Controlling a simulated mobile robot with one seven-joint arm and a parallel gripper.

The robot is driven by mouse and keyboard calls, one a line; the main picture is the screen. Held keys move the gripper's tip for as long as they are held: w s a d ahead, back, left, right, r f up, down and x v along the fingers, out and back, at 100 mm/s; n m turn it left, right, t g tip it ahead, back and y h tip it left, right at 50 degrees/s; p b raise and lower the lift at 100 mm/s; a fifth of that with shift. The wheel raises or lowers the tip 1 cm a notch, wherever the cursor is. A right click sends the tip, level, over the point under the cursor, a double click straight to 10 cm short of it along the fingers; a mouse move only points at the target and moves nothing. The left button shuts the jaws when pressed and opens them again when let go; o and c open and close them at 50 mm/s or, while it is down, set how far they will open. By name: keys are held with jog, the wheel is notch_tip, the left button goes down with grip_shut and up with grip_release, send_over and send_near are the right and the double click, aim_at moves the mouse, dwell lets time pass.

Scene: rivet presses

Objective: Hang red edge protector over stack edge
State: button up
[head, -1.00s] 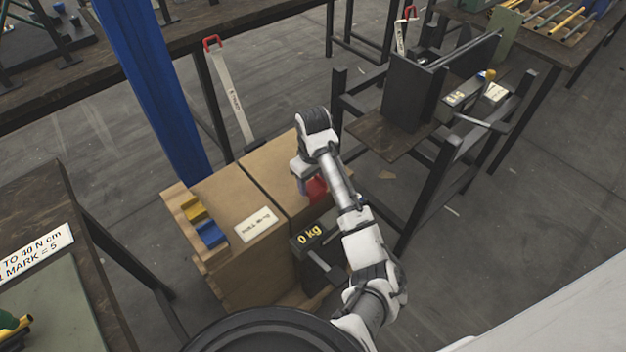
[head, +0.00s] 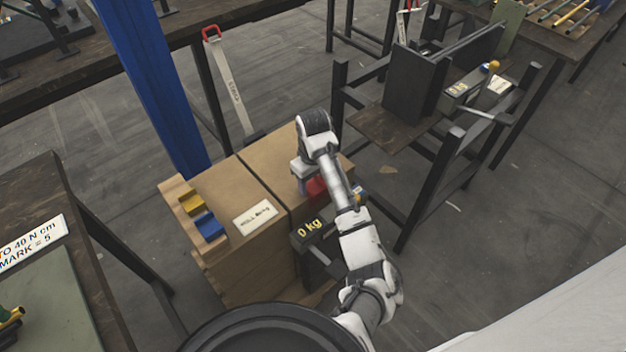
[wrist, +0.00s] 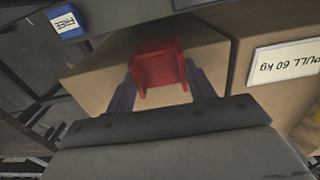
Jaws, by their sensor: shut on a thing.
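The red edge protector (wrist: 158,70) is between the two fingers of my gripper (wrist: 164,92) in the wrist view, and the gripper is shut on it. In the head view the red protector (head: 316,187) shows partly behind my arm, at the right part of the stack. The stack is made of brown cartons (head: 240,185) side by side. In the wrist view the protector overlaps the top and front of a carton (wrist: 105,72); I cannot tell whether it touches the edge.
A yellow protector (head: 192,203) and a blue protector (head: 209,226) sit at the stack's left end. A black device reading "0 kg" (head: 309,228) stands at the stack's front. A blue post (head: 155,85) rises behind it. A dark metal stand (head: 415,85) is at the right.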

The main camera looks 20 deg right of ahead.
dwell(0.3)
jog(key=o, duration=1)
jog(key=shift+o, duration=0.2)
notch_tip(320, 180, up, 14)
jog(key=p, duration=0.4)
jog(key=shift+f, duration=0.15)
